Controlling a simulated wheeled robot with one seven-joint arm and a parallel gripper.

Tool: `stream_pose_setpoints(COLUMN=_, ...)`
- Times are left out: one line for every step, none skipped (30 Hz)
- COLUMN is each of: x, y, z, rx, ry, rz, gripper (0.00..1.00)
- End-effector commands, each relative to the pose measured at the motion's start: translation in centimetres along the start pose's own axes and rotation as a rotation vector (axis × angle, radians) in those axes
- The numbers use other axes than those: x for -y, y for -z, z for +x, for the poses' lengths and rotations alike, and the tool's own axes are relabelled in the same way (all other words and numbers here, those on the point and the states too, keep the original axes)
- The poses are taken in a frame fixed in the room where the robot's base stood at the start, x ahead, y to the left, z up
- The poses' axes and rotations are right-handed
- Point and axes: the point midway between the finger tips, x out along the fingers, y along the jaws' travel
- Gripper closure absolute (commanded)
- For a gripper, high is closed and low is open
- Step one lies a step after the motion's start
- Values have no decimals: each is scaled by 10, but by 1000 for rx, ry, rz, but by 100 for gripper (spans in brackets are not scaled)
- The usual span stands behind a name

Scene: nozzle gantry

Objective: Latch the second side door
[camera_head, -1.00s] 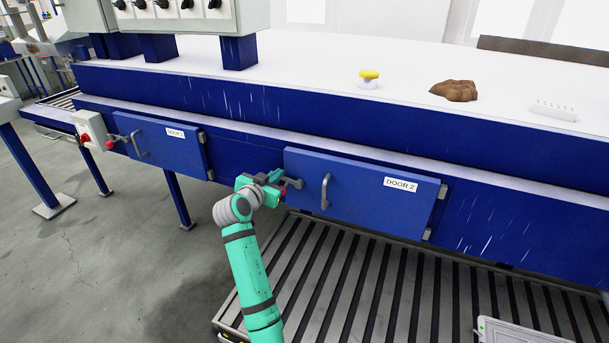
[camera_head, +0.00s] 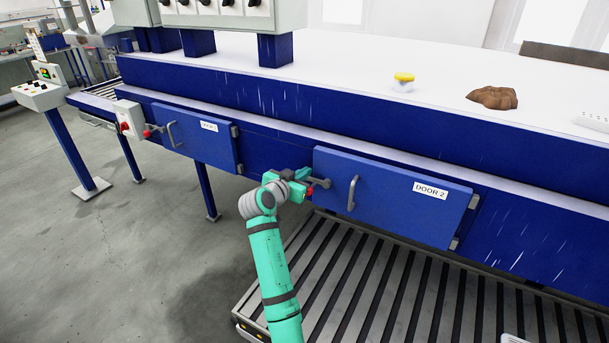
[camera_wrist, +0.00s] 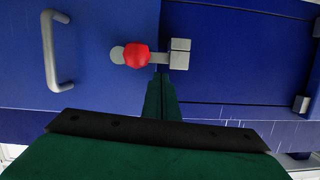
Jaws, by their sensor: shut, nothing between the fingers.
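Door 2 (camera_head: 393,209) is a blue panel with a "DOOR 2" label and a grey handle (camera_head: 352,193); it looks shut against the blue frame. Its latch (camera_head: 320,183) sits at the door's left edge. In the wrist view, the latch's red knob (camera_wrist: 136,54) is over the door side of the seam, beside a grey bracket (camera_wrist: 180,54). My gripper (camera_head: 290,184) is at the latch, shut and empty. In the wrist view, its green fingers (camera_wrist: 162,82) end close beside the knob and bracket; whether they touch cannot be told.
Door 1 (camera_head: 197,138), with its own handle and red-knobbed latch, is to the left. A grey switch box (camera_head: 129,117) hangs beyond it. A slatted conveyor (camera_head: 370,290) lies below door 2. A yellow-capped jar (camera_head: 403,82) and a brown lump (camera_head: 493,98) sit on the white top.

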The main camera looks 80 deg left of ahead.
Motion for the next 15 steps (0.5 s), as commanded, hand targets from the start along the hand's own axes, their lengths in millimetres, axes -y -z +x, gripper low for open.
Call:
stream_pose_setpoints(x=-1, y=7, z=0, rx=-3, ry=-1, rz=2, gripper=100)
stream_pose_setpoints(x=-1, y=11, z=-1, rx=-3, ry=-2, rz=2, gripper=100)
stream_pose_setpoints(x=-2, y=17, z=-2, rx=-3, ry=-3, rz=2, gripper=100)
stream_pose_setpoints(x=-2, y=22, z=-3, rx=-4, ry=-4, rz=3, gripper=100)
stream_pose_setpoints(x=-2, y=28, z=-4, rx=-5, ry=-5, rz=4, gripper=100)
stream_pose_setpoints(x=-3, y=36, z=-6, rx=-5, ry=-6, rz=5, gripper=100)
stream_pose_setpoints(x=-3, y=40, z=-9, rx=-4, ry=-7, rz=3, gripper=100)
stream_pose_setpoints(x=-2, y=36, z=-17, rx=-2, ry=-5, rz=2, gripper=100)
stream_pose_setpoints(x=-2, y=34, z=-26, rx=-1, ry=-5, rz=2, gripper=100)
stream_pose_setpoints(x=-1, y=35, z=-33, rx=-2, ry=-4, rz=3, gripper=100)
stream_pose_setpoints(x=-1, y=35, z=-40, rx=-2, ry=-4, rz=3, gripper=100)
stream_pose_setpoints(x=-1, y=35, z=-48, rx=-2, ry=-5, rz=3, gripper=100)
stream_pose_setpoints(x=-1, y=35, z=-54, rx=-2, ry=-5, rz=3, gripper=100)
stream_pose_setpoints(x=-2, y=35, z=-60, rx=-2, ry=-6, rz=2, gripper=100)
stream_pose_setpoints(x=-1, y=36, z=-67, rx=-3, ry=-6, rz=2, gripper=100)
